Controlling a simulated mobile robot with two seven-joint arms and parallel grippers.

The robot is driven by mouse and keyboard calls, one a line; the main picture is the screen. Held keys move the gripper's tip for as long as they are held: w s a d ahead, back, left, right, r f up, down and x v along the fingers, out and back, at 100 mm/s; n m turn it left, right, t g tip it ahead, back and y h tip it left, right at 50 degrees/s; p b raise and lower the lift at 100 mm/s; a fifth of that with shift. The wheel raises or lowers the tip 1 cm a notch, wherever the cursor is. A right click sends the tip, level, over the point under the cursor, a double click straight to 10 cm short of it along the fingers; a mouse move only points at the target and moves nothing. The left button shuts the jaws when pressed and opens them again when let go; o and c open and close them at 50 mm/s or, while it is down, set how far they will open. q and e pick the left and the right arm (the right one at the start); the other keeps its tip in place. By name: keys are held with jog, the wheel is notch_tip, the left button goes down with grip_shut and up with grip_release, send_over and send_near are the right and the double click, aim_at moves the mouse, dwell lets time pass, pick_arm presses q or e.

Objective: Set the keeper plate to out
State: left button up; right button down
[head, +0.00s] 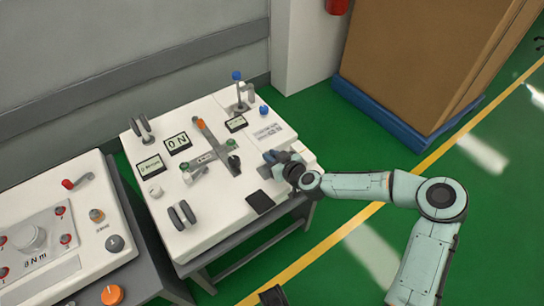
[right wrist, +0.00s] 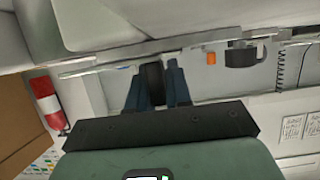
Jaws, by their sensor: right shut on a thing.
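My right gripper (head: 272,160) is at the right edge of a white-topped cart (head: 215,230). In the right wrist view its two blue-grey fingers (right wrist: 155,88) are shut on a dark part (right wrist: 152,84) between them. In the head view the gripper hides most of that part. I cannot tell for certain whether it belongs to the keeper plate, as no label there is readable. On the cart top, left of the gripper, is a crossed lever assembly with an orange-marked bar (head: 210,138) and green knobs.
A second panel (head: 45,225) stands at left. A cardboard box (head: 425,60) stands behind right; green floor lies between.

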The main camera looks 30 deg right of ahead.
aim_at(261, 169)
jog(key=a, duration=0.1)
jog(key=a+p, duration=0.1)
jog(key=a, duration=0.1)
jog(key=shift+s+a, duration=0.2)
jog(key=shift+a, duration=0.05)
pick_arm(q)
jog(key=shift+w+d+r+t, duration=0.15)
jog(key=shift+w+r+t, duration=0.25)
jog(key=shift+w+r, duration=0.6)
pick_arm(e)
jog(key=shift+a, duration=0.5)
pick_arm(q)
jog(key=shift+w+f, duration=0.1)
jog(key=shift+f, duration=0.05)
pick_arm(e)
jog(key=c, duration=1.1)
grip_release()
jog(key=shift+a, duration=0.1)
jog(key=shift+s, duration=0.1)
